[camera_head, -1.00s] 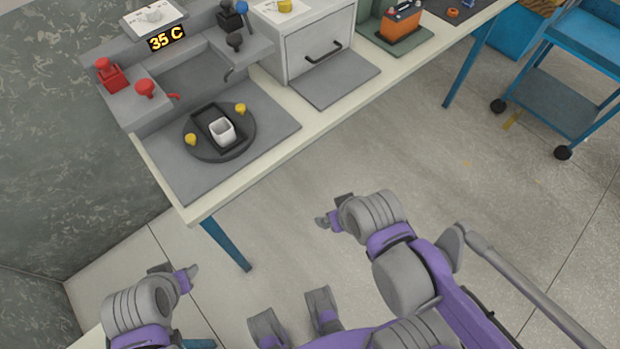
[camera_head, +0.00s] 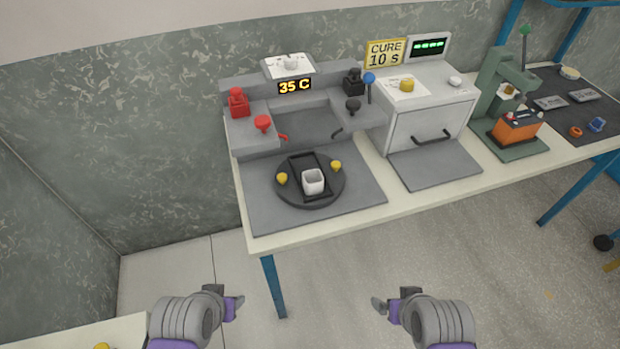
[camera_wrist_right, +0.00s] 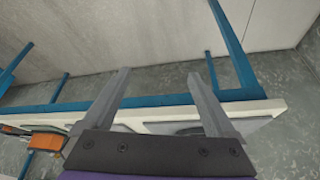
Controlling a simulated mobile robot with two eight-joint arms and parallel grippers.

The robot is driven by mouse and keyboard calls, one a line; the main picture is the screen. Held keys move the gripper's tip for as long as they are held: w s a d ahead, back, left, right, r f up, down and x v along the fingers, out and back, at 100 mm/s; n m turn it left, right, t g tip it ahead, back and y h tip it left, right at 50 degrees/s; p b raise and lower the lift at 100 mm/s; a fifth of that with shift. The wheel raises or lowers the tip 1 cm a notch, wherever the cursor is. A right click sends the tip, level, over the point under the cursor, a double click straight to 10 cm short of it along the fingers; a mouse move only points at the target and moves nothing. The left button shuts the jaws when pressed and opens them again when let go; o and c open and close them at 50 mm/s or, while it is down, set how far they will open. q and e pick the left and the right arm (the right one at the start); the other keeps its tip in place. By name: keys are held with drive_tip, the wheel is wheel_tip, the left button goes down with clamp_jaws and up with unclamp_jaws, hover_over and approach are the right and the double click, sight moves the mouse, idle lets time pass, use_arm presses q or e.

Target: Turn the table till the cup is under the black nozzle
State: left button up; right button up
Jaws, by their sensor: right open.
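A white cup (camera_head: 313,183) stands upright on the round dark turntable (camera_head: 331,192), near its front edge, in a black frame between two yellow knobs (camera_head: 282,178) (camera_head: 336,165). A black nozzle (camera_head: 337,133) sticks out from the right of the grey station behind the turntable; a red nozzle (camera_head: 282,136) is on the left. The cup is in front of both, under neither. My left gripper (camera_head: 236,306) is in front of the table; its finger gap is unclear. My right gripper (camera_head: 383,306) is open and empty, also in front; its spread fingers show in the right wrist view (camera_wrist_right: 160,92).
The station bears a 35 C display (camera_head: 295,86), a red valve (camera_head: 238,103) and a black valve (camera_head: 353,82). An oven-like box (camera_head: 430,118) stands to the right, then a green press (camera_head: 505,85) with an orange battery (camera_head: 516,127). The grey mat (camera_head: 262,208) before the turntable is clear.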

drive_tip(key=shift+w+a, duration=0.1)
drive_tip(key=shift+c, duration=1.1)
drive_tip(key=w+a+r+t+y, duration=0.1)
drive_tip(key=w+a, duration=0.1)
drive_tip(key=w, duration=0.2)
drive_tip(key=w+a+r+n+t+y, duration=0.1)
drive_tip(key=w, duration=0.3)
drive_tip(key=w+a+r+n+t+y, duration=0.1)
drive_tip(key=w+a, duration=0.1)
drive_tip(key=w, duration=0.2)
drive_tip(key=shift+w+a+r+b, duration=0.1)
drive_tip(key=shift+a+r+b, duration=0.05)
drive_tip(key=shift+a+b, duration=0.2)
drive_tip(key=shift+c, duration=1.1)
drive_tip(key=n+t+y, duration=0.1)
drive_tip(key=n+t, duration=0.1)
drive_tip(key=t, duration=0.3)
approach(336, 164)
drive_tip(key=v, duration=0.2)
drive_tip(key=shift+s+d+b, duration=0.1)
drive_tip(key=shift+s+b, duration=0.2)
drive_tip(key=shift+b, duration=0.05)
drive_tip(key=shift+w, duration=0.6)
drive_tip(key=b+x, duration=0.1)
drive_tip(key=x, duration=0.9)
clamp_jaws()
